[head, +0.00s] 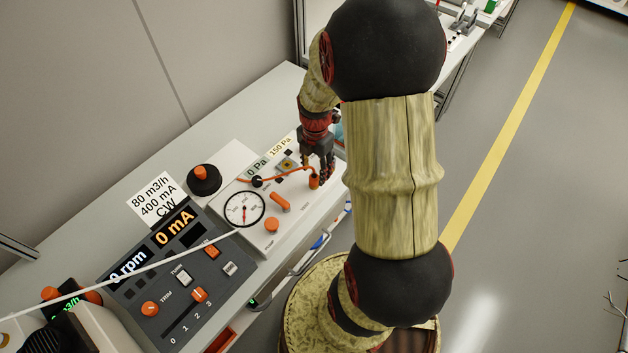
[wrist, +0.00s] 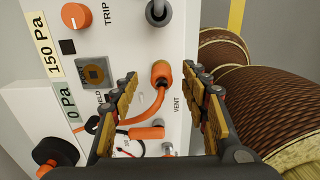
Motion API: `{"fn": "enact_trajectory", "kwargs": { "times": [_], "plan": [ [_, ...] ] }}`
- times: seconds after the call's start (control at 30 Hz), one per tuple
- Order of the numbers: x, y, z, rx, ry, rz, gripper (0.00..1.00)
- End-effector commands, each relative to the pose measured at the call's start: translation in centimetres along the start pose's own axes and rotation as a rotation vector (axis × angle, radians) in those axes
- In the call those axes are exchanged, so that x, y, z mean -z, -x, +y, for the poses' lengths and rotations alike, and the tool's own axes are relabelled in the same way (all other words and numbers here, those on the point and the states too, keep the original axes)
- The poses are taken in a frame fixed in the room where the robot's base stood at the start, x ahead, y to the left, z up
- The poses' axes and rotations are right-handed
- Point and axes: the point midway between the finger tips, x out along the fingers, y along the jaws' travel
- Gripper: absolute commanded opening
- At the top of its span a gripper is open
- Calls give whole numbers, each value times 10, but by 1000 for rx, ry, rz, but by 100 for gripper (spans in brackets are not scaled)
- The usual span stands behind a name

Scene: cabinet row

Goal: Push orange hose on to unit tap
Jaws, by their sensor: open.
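The orange hose (wrist: 157,100) curves over the white panel, and its thick orange end (wrist: 160,73) lies between my fingers in the wrist view. My gripper (wrist: 160,76) is open, with one finger on each side of that end and a visible gap to each. In the head view the hose (head: 287,173) runs from a black fitting to an orange end below my gripper (head: 318,174). Two metal fittings show in the wrist view, an upper one (wrist: 158,12) and a lower one (wrist: 168,149) near VENT. I cannot tell which is the unit tap.
The white panel carries a round gauge (head: 244,209), an orange lever (head: 280,201) and a 150 Pa label (head: 280,146). A dark control box (head: 180,268) stands closer on the bench. A black knob (head: 204,180) sits behind. Open floor lies to the right.

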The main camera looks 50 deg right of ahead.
Motion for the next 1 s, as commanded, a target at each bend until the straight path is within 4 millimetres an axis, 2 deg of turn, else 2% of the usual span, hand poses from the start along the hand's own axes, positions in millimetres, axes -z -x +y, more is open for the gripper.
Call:
{"fn": "enact_trajectory", "kwargs": {
  "times": [0.2, 0.3, 0.67, 1.0],
  "plan": [
    [9, -34, -3, 3, 1, 3, 45],
    [8, -45, -2, 2, 0, 2, 45],
    [7, -46, -2, 0, 0, 0, 45],
    [7, -46, -2, 0, 0, 0, 27]
  ]
}}
